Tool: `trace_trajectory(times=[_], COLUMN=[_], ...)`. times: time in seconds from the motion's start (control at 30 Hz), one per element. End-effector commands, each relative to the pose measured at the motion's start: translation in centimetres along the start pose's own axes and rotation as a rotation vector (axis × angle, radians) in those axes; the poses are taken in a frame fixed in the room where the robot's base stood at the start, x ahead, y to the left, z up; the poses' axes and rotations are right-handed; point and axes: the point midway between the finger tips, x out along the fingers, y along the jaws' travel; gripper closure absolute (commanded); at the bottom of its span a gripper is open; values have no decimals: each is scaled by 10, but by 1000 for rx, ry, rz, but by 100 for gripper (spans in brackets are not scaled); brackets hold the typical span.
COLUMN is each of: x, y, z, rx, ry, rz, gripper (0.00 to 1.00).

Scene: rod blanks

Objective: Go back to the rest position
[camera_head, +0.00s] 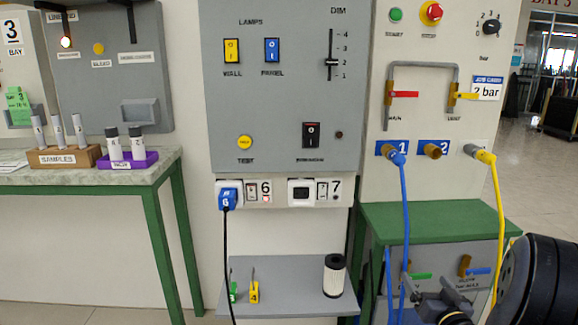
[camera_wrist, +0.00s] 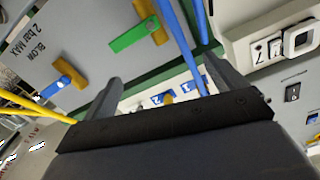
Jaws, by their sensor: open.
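My gripper (camera_head: 436,290) is at the lower right of the head view, in front of the grey lower panel and below the green shelf's front edge. In the wrist view my gripper (camera_wrist: 165,66) shows two dark fingers spread well apart, with nothing held between them. Blue hoses, a green valve handle (camera_wrist: 133,35) and a blue valve handle (camera_wrist: 52,85) show beyond the fingers. In the head view, the green handle (camera_head: 421,276) is just above the gripper and the blue handle (camera_head: 478,271) is to its right.
A blue hose (camera_head: 405,220) and a yellow hose (camera_head: 499,210) hang near the gripper. The green shelf (camera_head: 440,220) is above it. A grey shelf (camera_head: 285,290) with a dark-and-white cylinder (camera_head: 334,276) stands left. A bench (camera_head: 95,178) holds sample tubes.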

Motion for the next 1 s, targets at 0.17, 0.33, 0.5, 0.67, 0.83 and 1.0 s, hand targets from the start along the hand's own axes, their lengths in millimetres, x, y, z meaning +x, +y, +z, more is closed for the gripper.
trace_trajectory(times=[0.17, 0.33, 0.5, 0.67, 0.83, 1.0], x=[34, 65, 59, 39, 29, 27], y=[-1, 0, 1, 0, 0, 0], z=[2, 2, -2, -2, -1, 0], rx=[-3, -2, -1, -2, -2, -3], ry=[2, 1, -1, 1, 0, 1], rz=[-3, -3, 3, 2, 1, 0], gripper=[9, 9, 9, 9, 9, 9])
